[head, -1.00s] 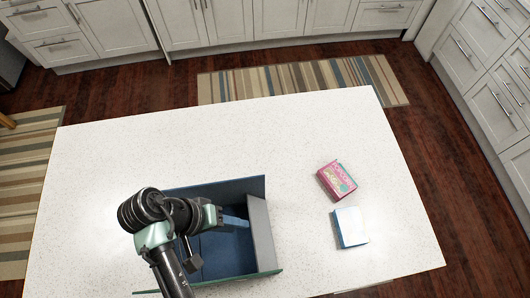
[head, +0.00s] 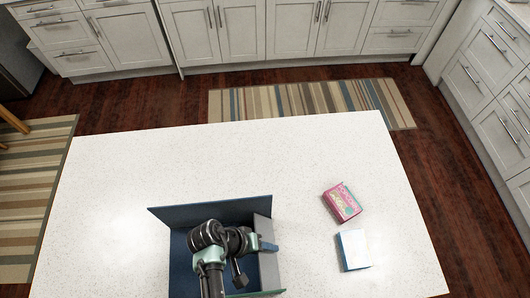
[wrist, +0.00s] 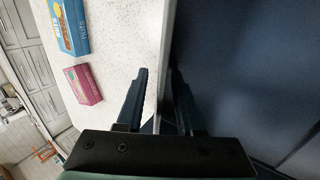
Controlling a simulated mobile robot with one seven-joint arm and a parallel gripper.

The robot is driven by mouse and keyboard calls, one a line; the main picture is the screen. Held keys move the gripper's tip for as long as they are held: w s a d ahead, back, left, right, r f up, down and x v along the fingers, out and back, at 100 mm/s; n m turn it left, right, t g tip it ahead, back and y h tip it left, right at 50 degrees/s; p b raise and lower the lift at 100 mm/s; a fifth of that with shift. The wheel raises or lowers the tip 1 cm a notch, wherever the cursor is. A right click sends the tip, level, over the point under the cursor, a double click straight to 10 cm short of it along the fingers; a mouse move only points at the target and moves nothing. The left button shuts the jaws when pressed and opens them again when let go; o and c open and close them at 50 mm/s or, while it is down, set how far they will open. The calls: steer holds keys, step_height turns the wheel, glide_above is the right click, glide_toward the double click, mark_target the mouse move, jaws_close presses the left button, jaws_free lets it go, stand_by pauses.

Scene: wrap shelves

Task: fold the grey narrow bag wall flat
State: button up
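The open bag has dark blue insides and stands on the white counter. Its long back wall (head: 205,213) is upright. Its grey narrow wall (head: 270,268) stands upright at the right end, partly hidden by my arm. My gripper (head: 268,246) is at the top of this grey wall. In the wrist view the thin edge of the grey wall (wrist: 167,55) runs between my two fingers (wrist: 160,75). One finger is outside the bag and one inside. The fingers are apart, with a visible gap between the outer finger and the wall.
A pink box (head: 341,202) and a blue-and-white box (head: 353,250) lie on the counter (head: 110,190) to the right of the bag. There is bare counter between them and the grey wall. The counter behind the bag is clear.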

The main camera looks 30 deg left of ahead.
jaws_close()
stand_by(1.4)
